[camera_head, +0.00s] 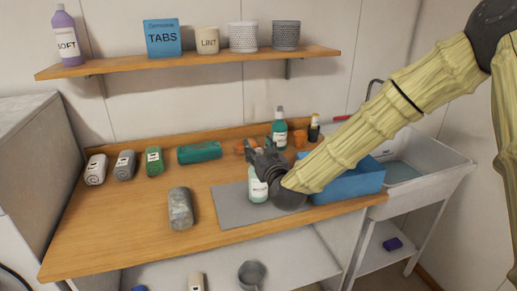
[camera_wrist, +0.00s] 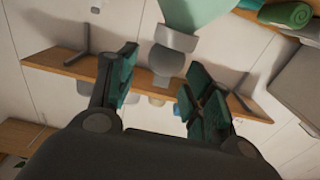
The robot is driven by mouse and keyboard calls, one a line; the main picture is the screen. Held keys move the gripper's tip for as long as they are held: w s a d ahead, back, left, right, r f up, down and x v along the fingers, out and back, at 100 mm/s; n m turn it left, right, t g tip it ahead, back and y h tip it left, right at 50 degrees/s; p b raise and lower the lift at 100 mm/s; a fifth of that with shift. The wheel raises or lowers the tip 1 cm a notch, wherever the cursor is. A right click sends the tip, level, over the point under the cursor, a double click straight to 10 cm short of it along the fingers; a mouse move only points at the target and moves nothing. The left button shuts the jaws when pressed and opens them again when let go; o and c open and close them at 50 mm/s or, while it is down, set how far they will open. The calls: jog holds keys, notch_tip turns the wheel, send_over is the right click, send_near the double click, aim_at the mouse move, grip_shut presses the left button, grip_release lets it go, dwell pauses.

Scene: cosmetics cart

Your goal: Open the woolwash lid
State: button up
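A pale green bottle (camera_head: 257,187) with a white label stands upright on the grey mat (camera_head: 232,208); its label is too small to read, so I cannot confirm that it is the woolwash. My gripper (camera_head: 262,152) is at its top and hides the lid in the head view. In the wrist view, a pale green bottle body (camera_wrist: 195,12) appears upside down with a grey lid (camera_wrist: 172,55). My gripper (camera_wrist: 163,60) is open there, one finger on each side of the lid, with visible gaps. I see no contact.
A teal bottle (camera_head: 279,130) and a dark bottle (camera_head: 314,128) stand behind. A blue bin (camera_head: 350,185) stands right of the mat, beside the sink (camera_head: 415,165). Rolled towels (camera_head: 200,152) lie left and behind. A shelf (camera_head: 190,62) hangs above.

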jog(key=c, duration=0.8)
jog(key=shift+r+p, duration=0.2)
jog(key=shift+p, duration=0.2)
jog(key=shift+w+r+g+p, duration=0.2)
jog(key=shift+g+p, duration=0.4)
jog(key=shift+p, duration=0.25)
jog(key=g+p, duration=0.1)
jog(key=p, duration=0.1)
jog(key=g+h+p, duration=0.1)
jog(key=shift+w+a+r+p, duration=0.2)
jog(key=shift+w+r+p, duration=0.1)
jog(key=shift+p, duration=0.05)
jog(key=g+p, duration=0.1)
jog(key=p, duration=0.2)
jog(key=w+g+h+p, duration=0.1)
jog(key=g+p, duration=0.1)
jog(key=p, duration=0.1)
jog(key=shift+w+a, duration=0.2)
jog(key=g+p, duration=0.2)
jog(key=p, duration=0.1)
jog(key=shift+w+a+f+h, duration=0.15)
jog(key=shift+w+f+h, duration=0.15)
jog(key=shift+w+h, duration=0.1)
jog(key=shift+w+f+g+p, duration=0.1)
jog(key=shift+f+g+p, duration=0.1)
jog(key=shift+g+p, duration=0.45)
jog(key=shift+f, duration=0.15)
